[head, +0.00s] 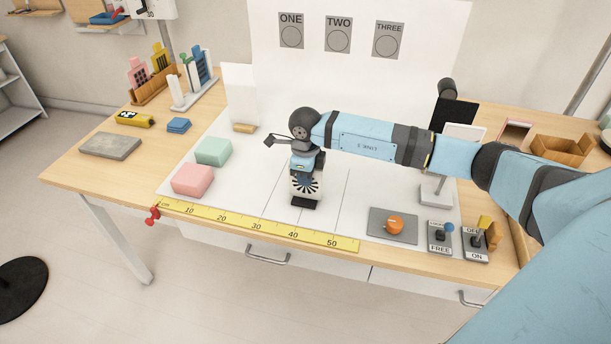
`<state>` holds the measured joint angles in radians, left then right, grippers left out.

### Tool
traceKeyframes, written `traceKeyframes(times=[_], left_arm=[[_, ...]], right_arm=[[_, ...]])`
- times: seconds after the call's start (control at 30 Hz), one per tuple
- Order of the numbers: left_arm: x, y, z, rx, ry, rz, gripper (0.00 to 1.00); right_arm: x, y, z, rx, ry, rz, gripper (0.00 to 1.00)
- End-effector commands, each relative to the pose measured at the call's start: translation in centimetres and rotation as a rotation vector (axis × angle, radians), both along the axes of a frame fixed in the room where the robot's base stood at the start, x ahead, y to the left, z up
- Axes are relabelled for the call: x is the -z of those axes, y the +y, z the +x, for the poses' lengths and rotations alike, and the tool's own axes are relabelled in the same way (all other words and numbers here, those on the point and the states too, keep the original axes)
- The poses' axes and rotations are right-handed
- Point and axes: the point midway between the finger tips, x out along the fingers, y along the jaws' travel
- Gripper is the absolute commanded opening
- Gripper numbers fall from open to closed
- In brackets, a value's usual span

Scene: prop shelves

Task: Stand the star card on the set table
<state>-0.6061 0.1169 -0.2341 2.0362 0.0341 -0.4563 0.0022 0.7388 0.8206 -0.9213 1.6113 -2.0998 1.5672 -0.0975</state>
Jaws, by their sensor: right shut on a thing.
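The star card (299,191) is white with a black many-pointed star and a dark foot at its lower end. It is upright in front of the middle of the white set table (260,190), over thin lines on the surface. My right gripper (305,170) comes down from above and is shut on the card's upper part, hiding its top. I cannot tell whether the foot touches the surface. My left gripper is not in view.
Green (213,151) and pink (192,179) blocks stand left of the card. A yellow ruler (262,226) runs along the front edge. A grey plate with an orange knob (395,225) and two switch boxes (440,238) stand front right. A white backdrop (350,75) rises behind.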

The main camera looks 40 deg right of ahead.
Motion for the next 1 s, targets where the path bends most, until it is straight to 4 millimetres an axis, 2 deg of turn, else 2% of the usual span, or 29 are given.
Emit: traceKeyframes(times=[0.13,0.17,0.2,0.23,0.27,0.53,0.67,1.0], left_arm=[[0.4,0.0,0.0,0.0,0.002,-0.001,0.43],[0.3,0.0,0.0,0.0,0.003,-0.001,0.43],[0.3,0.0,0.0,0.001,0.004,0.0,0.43],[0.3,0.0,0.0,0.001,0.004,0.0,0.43],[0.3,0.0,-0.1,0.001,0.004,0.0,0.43],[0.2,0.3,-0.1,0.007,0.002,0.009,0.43],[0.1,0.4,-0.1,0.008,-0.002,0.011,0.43],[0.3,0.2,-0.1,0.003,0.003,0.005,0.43]], right_arm=[[0.4,0.0,0.0,0.0,0.0,0.0,0.0],[0.3,0.0,0.0,0.0,0.0,0.0,0.15],[0.3,0.0,0.0,0.0,0.0,0.0,0.24],[0.3,0.0,0.0,0.0,0.0,0.0,0.31],[0.3,0.0,0.0,0.0,0.0,0.0,0.34],[0.1,0.0,0.0,0.0,0.0,0.0,0.34],[-0.9,0.0,0.0,0.0,-0.001,0.0,0.34],[-7.9,0.0,0.1,-0.001,-0.003,-0.001,0.34]])
